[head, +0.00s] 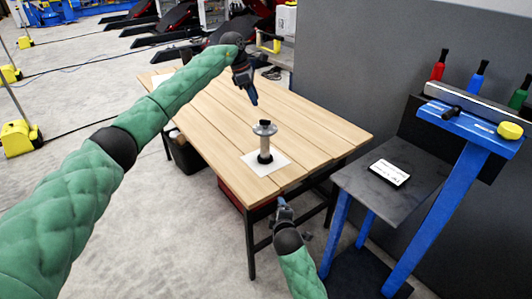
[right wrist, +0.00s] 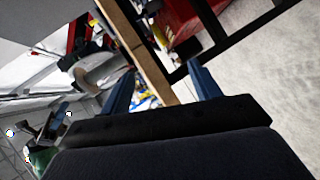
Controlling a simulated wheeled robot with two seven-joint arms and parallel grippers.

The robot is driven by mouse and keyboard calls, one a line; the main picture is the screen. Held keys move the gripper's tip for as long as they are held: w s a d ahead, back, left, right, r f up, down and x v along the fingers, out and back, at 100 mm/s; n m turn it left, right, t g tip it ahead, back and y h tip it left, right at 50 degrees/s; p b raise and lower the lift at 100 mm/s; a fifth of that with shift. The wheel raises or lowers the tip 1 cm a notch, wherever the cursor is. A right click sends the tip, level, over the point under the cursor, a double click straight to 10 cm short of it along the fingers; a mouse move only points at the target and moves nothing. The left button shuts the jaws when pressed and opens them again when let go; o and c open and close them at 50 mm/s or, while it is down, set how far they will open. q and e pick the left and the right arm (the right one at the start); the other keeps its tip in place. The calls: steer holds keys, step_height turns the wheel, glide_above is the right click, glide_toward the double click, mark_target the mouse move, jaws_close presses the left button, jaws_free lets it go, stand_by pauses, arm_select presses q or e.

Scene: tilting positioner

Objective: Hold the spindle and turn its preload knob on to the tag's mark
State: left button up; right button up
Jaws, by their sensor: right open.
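The spindle (head: 264,146) stands upright on a white square plate (head: 281,161) on the wooden table. I cannot tell which part is the preload knob. A small white tag (head: 389,173) with dark writing, too small to read, lies on the dark side shelf. My left gripper (head: 253,99) points down above and slightly left of the spindle, apart from it; its finger gap does not show. My right gripper (head: 280,203) is near the table's front edge. In the right wrist view it (right wrist: 160,85) is open and empty.
The wooden table (head: 220,115) is mostly clear around the plate. A blue-framed stand (head: 455,175) with the dark shelf (head: 362,185) is at the right. A grey wall closes off the back right.

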steer(key=w+a+r+n+t, duration=0.2)
steer(key=w+r+n, duration=0.1)
steer(key=w+r, duration=0.3)
steer(key=n+t, duration=0.1)
steer(key=n, duration=0.6)
glide_toward(265, 143)
steer(key=s+f, duration=0.3)
steer(key=f, duration=0.1)
steer(key=shift+s+d, duration=0.25)
steer(key=shift+d, duration=0.15)
steer(key=w+n, duration=0.2)
steer(key=w+r+n+t, duration=0.1)
steer(key=w+n, duration=0.1)
steer(key=n, duration=0.1)
steer(key=w+a+r+n, duration=0.1)
steer(key=w+n, duration=0.1)
steer(key=n, duration=0.1)
steer(key=shift+w+r+h, duration=0.1)
steer(key=shift+w+h, duration=0.2)
steer(key=shift+h, duration=0.1)
steer(key=shift+w+a+r+n+t, duration=0.1)
steer(key=shift+w+n+t, duration=0.1)
steer(key=shift+n, duration=0.15)
steer(key=shift+w+r+n+t, duration=0.1)
steer(key=shift+w+r+n, duration=0.05)
steer(key=shift+w+n, duration=0.15)
steer(key=shift+w+a, duration=0.15)
steer(key=shift+w, duration=3.75)
